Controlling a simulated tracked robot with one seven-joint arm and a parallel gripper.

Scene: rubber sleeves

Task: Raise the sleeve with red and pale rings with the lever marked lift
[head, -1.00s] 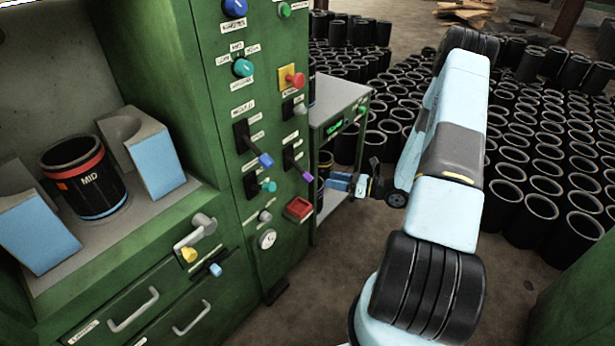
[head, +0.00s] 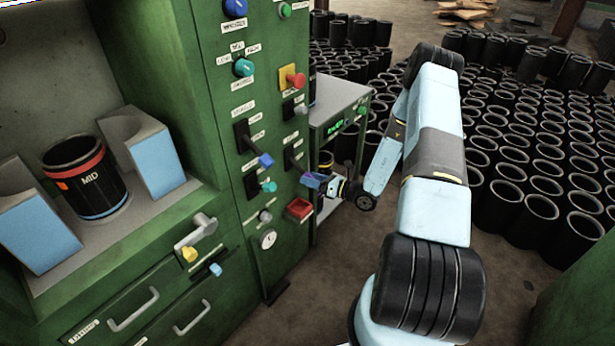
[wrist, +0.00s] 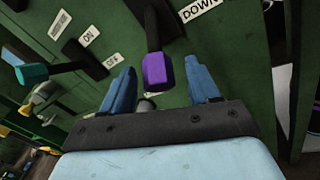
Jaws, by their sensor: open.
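A black sleeve (head: 88,185) marked MID stands upright in the machine's bay, with a red ring near its top and a light blue ring at its base. My gripper (wrist: 161,73) is open at the machine's panel, pointing at a purple-tipped lever (wrist: 157,70). In the wrist view the purple tip lies between the two blue fingers, with gaps on both sides. A label reading DOWN (wrist: 198,9) is above and right of the lever. I cannot read any label as lift.
A blue-tipped lever (head: 265,160) and a teal-tipped lever (head: 268,186) are left of my gripper. A red square button (head: 299,208) is just below it. Grey-and-blue blocks (head: 160,170) flank the sleeve. A grey stand (head: 340,105) is behind the gripper; many black sleeves (head: 540,205) fill the floor.

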